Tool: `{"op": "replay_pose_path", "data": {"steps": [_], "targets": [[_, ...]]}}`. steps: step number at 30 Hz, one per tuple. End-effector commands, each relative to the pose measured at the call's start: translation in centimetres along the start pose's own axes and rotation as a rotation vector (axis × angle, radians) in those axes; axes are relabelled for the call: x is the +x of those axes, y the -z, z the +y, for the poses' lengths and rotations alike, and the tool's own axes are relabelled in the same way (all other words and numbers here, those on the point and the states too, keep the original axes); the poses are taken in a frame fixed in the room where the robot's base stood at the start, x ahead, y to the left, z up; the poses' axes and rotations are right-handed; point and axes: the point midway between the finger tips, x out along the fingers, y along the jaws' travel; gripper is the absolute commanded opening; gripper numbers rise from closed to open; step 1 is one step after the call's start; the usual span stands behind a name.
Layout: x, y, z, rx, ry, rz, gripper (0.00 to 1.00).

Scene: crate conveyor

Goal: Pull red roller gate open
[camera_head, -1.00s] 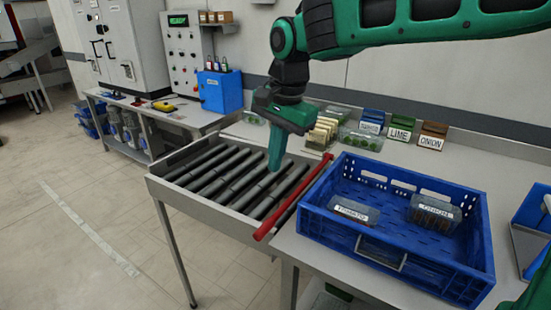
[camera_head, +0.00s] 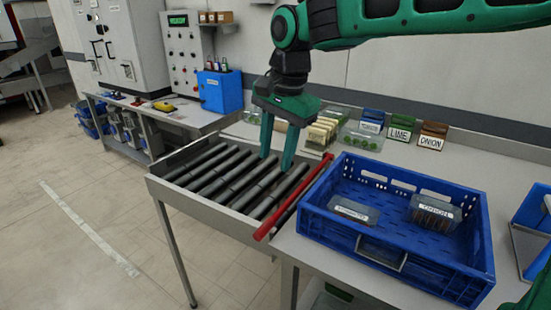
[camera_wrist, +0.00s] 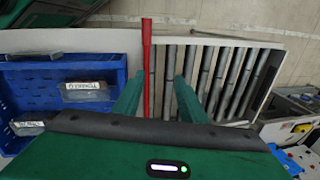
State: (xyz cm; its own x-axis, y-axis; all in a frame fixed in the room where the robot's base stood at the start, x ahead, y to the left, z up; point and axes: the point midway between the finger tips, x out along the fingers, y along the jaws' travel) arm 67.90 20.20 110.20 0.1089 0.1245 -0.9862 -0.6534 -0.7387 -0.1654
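The red roller gate (camera_head: 293,198) is a long red bar lying along the right end of the roller conveyor (camera_head: 235,177), between the rollers and the blue crate. It also shows upright in the wrist view (camera_wrist: 147,65). My gripper (camera_head: 276,163) is open and empty, pointing down over the rollers to the left of the gate. In the wrist view my gripper's two fingers (camera_wrist: 155,85) are spread apart, with the gate just beside the left finger and rollers between them. I cannot tell whether that finger touches the gate.
A blue crate (camera_head: 400,262) with two labelled packs stands on the table right of the gate. Labelled bins, including lime (camera_head: 402,131) and onion (camera_head: 433,135), and clear containers line the back. A blue box (camera_head: 220,92) stands at the back left. The rollers are clear.

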Motion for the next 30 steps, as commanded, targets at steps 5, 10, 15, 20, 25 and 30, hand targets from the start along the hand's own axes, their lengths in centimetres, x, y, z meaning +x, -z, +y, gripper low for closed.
{"op": "replay_pose_path", "data": {"steps": [5,10,15,20,25,30], "targets": [[-3.5,0.1,-0.1,0.002,0.002,0.004,0.38],[-6.4,0.2,-0.2,0.002,0.001,0.004,0.38],[-8.2,0.2,-0.3,0.002,-0.002,0.001,0.38],[-8.9,0.2,-0.3,0.002,-0.002,0.002,0.38],[-8.9,0.2,-0.3,0.002,-0.003,0.001,0.38],[-8.7,0.4,0.0,0.001,-0.006,0.004,0.12]]}}
